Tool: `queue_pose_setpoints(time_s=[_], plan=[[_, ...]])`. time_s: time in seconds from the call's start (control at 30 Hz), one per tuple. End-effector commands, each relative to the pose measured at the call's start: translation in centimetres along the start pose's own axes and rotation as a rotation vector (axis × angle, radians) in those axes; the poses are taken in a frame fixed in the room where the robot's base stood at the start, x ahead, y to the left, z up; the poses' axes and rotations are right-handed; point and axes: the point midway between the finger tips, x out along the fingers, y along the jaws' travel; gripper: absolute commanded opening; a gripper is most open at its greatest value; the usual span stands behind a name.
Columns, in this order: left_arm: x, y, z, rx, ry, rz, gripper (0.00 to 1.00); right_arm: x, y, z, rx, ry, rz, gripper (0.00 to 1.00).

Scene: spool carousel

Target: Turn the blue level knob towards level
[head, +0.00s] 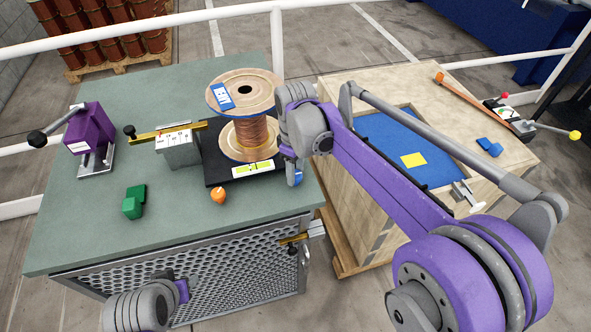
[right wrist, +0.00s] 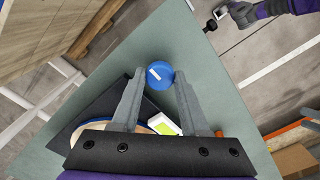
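The blue level knob (head: 298,177) sits near the right edge of the green workbench, beside the black base of the spool stand. In the head view it is mostly hidden behind my right gripper (head: 291,172). In the right wrist view the round blue knob (right wrist: 159,76), with a white mark on its top, shows between the tips of my right gripper (right wrist: 160,82). The fingers are apart on either side of it, and I see no clear grip. My left gripper (head: 184,289) is low at the bench's front, small and partly hidden by its own wrist; its fingers cannot be made out.
A copper-wound spool (head: 247,132) stands left of my right gripper. An orange knob (head: 218,195), a green block (head: 134,202) and a purple clamp (head: 90,130) are on the bench (head: 75,220). A wooden crate (head: 330,90) stands to the right. The bench's front left is clear.

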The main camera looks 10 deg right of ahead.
Motion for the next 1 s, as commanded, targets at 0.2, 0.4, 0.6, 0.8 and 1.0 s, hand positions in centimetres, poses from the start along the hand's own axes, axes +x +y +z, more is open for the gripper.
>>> queue_pose_setpoints(time_s=[0.2,0.4,0.6,0.8,1.0], plan=[[0.00,0.00,0.00,0.000,0.000,0.000,0.50,-0.03,0.03,0.00,0.000,0.000,0.001,0.00],[0.01,0.00,0.02,0.000,0.000,0.000,0.50,-0.04,0.03,0.00,0.010,0.000,0.001,0.00],[0.11,0.00,0.13,0.000,-0.001,0.000,0.50,0.00,0.02,0.02,0.076,0.000,0.001,0.00],[0.28,0.00,0.34,0.000,-0.003,0.000,0.50,0.02,0.01,0.04,0.213,-0.001,0.001,0.00],[0.45,0.00,0.53,0.000,-0.005,0.000,0.50,0.01,0.01,0.04,0.392,-0.001,0.001,0.00]])
